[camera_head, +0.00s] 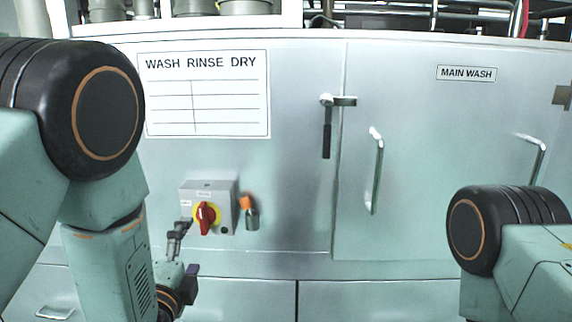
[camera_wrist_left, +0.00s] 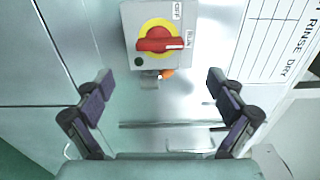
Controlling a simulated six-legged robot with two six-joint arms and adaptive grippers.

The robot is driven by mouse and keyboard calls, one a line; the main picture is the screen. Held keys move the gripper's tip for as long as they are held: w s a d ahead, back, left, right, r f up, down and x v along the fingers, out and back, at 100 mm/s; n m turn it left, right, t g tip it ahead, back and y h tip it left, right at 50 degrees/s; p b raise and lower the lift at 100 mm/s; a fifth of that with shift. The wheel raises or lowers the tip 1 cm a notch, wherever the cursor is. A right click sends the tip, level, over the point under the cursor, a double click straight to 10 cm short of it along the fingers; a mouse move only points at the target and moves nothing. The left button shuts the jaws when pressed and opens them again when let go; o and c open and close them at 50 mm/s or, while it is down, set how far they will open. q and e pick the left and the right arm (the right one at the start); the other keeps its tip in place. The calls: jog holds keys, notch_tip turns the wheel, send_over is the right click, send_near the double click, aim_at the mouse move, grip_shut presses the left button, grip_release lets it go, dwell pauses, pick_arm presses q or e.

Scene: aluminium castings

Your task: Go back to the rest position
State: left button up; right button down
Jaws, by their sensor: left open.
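My left gripper (camera_wrist_left: 160,95) is open and empty in the left wrist view, its two fingers spread wide apart. In the head view my left gripper (camera_head: 183,250) is partly seen, low and just left of the grey switch box (camera_head: 225,193). The box carries a red rotary switch (camera_head: 206,218) on a yellow disc. The red switch also shows in the left wrist view (camera_wrist_left: 160,42), beyond the fingertips and apart from them. My right arm shows at the lower right of the head view; its gripper is not in view.
An orange and dark metal item (camera_head: 250,212) hangs right of the box. A lever handle (camera_head: 327,125) and a vertical bar handle (camera_head: 376,170) stick out of the cabinet front. A WASH RINSE DRY sign (camera_head: 205,95) is above the box. The cabinet face below the lever is clear.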

aim_at(201, 221)
pick_arm(q)
jog(key=w, duration=0.9)
jog(key=shift+d, duration=0.15)
jog(key=shift+n, duration=0.9)
jog(key=shift+s+r+n+p, duration=0.15)
jog(key=shift+n+p, duration=0.3)
jog(key=shift+n, duration=1.85)
jog(key=n+p, duration=0.1)
jog(key=n, duration=0.2)
jog(key=shift+n, duration=1.2)
jog(key=n, duration=0.3)
jog(key=shift+a+p, duration=0.2)
jog(key=shift+p, duration=0.1)
jog(key=shift+n, duration=1.6)
